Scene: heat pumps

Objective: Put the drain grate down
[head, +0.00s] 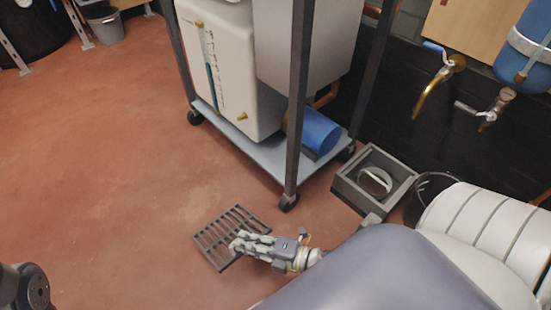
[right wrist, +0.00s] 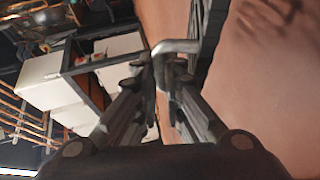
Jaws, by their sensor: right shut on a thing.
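The drain grate (head: 213,246) is a dark grey barred panel over the red floor in the head view, left of my right gripper (head: 240,244). My right gripper is shut on the grate's near right edge. In the right wrist view, the fingers (right wrist: 161,78) close around a bent metal piece (right wrist: 178,46), with the grate's dark bars (right wrist: 207,28) beside it. A barred shadow lies on the floor apart from the grate, so it seems to be held above the floor. My left gripper does not show.
A grey square drain gully (head: 349,190) stands open by the wall, right of the wheeled rack (head: 248,153). A dark bucket (head: 413,208) is beside it. Brass taps (head: 437,88) stick out above.

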